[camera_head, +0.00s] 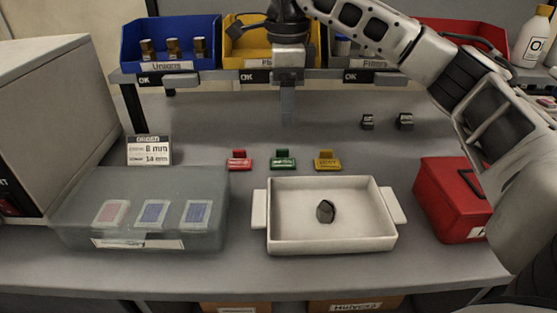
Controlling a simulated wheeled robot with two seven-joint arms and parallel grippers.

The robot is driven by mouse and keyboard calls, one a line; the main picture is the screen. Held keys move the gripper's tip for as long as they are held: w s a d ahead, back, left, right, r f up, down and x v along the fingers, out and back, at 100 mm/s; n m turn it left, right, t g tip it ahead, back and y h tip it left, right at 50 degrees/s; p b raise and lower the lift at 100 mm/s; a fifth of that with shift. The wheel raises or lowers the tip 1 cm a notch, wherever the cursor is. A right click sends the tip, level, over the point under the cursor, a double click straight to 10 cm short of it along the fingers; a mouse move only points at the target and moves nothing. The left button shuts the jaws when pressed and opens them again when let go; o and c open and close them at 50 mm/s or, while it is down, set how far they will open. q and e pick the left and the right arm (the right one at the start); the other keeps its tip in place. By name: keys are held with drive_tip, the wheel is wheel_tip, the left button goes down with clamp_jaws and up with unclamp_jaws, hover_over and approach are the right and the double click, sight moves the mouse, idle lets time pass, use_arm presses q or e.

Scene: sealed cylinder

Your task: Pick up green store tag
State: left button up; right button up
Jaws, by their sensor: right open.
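The green store tag (283,160) stands on the table in the camera_head view, between a red tag (239,160) and a yellow tag (327,160). My right gripper (288,118) points down from the top of the view, in front of the shelf bins. Its fingers show nearly edge-on, above the green tag in the picture, with a visible gap between them and the tag. It is open and empty. My left gripper is not in view.
A white tray (283,241) holding a dark round piece (326,211) lies in front of the tags. A red box (440,205) is right. Two small dark blocks (404,121) stand behind. Bins (130,45) line the shelf.

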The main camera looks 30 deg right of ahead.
sight(285, 161)
wheel_tip(285, 161, down, 12)
drive_tip(key=shift+r, duration=0.25)
idle(0.3)
drive_tip(key=c, duration=1.1)
